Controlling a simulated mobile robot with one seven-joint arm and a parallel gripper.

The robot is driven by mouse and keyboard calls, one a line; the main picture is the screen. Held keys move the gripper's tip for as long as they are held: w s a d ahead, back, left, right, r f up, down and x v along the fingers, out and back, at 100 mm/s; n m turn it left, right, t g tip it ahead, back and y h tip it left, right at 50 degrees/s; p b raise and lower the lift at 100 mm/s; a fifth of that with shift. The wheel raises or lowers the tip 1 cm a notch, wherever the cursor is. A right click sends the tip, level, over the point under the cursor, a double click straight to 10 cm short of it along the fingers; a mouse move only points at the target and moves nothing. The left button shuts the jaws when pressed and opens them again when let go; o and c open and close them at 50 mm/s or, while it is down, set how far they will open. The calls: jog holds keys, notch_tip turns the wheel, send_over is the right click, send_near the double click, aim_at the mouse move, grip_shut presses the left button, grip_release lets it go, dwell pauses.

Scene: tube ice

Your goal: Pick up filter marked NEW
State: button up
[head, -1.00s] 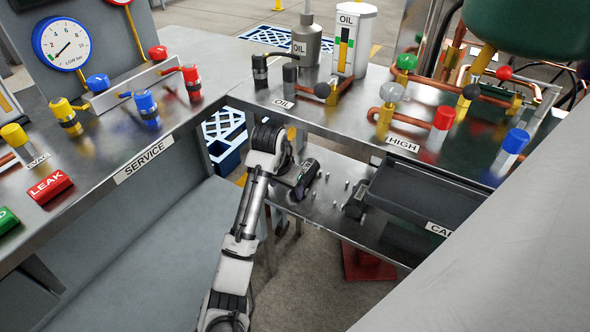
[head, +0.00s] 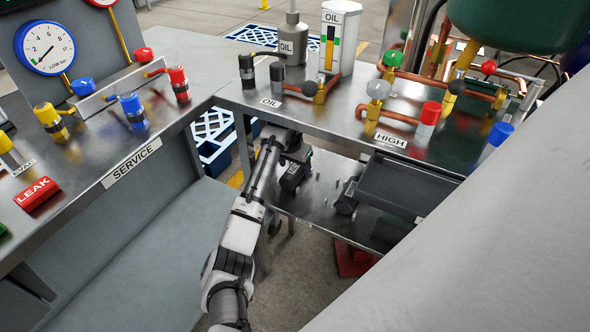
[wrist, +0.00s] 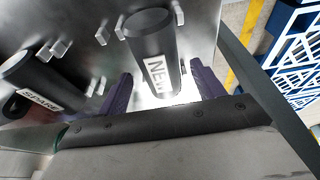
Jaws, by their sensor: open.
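In the wrist view the filter marked NEW (wrist: 152,47) is a dark grey cylinder with a white label, near the top middle. My gripper (wrist: 163,88) is open, with one purple finger on each side of the filter's labelled end. A gap shows on the left; I cannot tell whether the right finger touches it. In the head view my gripper (head: 293,172) is low over the lower shelf, and I cannot tell the NEW filter apart from it there.
A second dark cylinder marked SPARE (wrist: 28,80) lies left of the NEW filter in the wrist view. Small pegs stand on the metal lower shelf (head: 318,212). A dark tray (head: 400,187) is to the right. The upper bench (head: 330,112) overhangs the shelf. A blue crate (wrist: 295,50) stands beyond the shelf.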

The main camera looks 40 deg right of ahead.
jog(key=c, duration=1.2)
jog(key=shift+c, duration=0.3)
jog(key=shift+r+p, duration=0.25)
jog(key=shift+p, duration=0.1)
